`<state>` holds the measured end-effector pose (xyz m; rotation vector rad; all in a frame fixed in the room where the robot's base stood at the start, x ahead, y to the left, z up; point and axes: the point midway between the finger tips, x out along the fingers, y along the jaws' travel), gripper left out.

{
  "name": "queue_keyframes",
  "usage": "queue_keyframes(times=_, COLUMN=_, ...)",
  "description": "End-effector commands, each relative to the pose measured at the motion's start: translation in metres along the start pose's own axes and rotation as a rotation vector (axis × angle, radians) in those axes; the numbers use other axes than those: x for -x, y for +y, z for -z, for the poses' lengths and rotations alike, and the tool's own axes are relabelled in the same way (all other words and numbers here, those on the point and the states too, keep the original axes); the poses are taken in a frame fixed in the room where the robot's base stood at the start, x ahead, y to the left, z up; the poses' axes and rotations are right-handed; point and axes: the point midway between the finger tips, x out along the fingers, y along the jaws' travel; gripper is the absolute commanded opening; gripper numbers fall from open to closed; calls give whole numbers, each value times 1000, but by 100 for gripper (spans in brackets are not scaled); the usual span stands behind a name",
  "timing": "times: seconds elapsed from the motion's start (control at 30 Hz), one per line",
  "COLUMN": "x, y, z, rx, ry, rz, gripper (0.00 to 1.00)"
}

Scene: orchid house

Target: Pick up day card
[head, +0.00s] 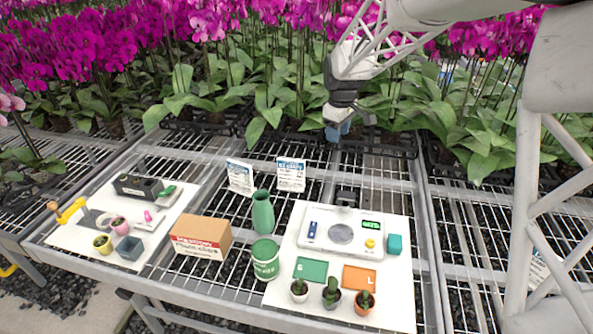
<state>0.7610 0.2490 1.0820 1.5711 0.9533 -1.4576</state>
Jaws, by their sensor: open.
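Two printed cards stand upright behind the work boards, a left card (240,176) and a right card (291,174), both white with blue print. Their small text is too blurred to read, so I cannot tell which, if either, is the day card. My gripper (347,124) is open, high above the bench, behind and to the right of both cards and apart from them. A small blue patch shows at its fingertips; I cannot tell what it is.
A green vase (262,213), green tin (265,260) and cardboard box (201,237) stand in front of the cards. A scale (341,233), green mat (311,269), orange mat (359,277) and small potted plants are on the right board. Orchids crowd the back.

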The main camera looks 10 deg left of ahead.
Motion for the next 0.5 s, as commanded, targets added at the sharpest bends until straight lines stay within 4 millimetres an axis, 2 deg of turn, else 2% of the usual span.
queue_keyframes(times=0.1, x=-24, y=8, z=32, rx=70, ry=-8, rz=11, gripper=45)
queue_keyframes(times=0.5, x=-104, y=20, z=131, rx=309, ry=-24, rz=41, gripper=45)
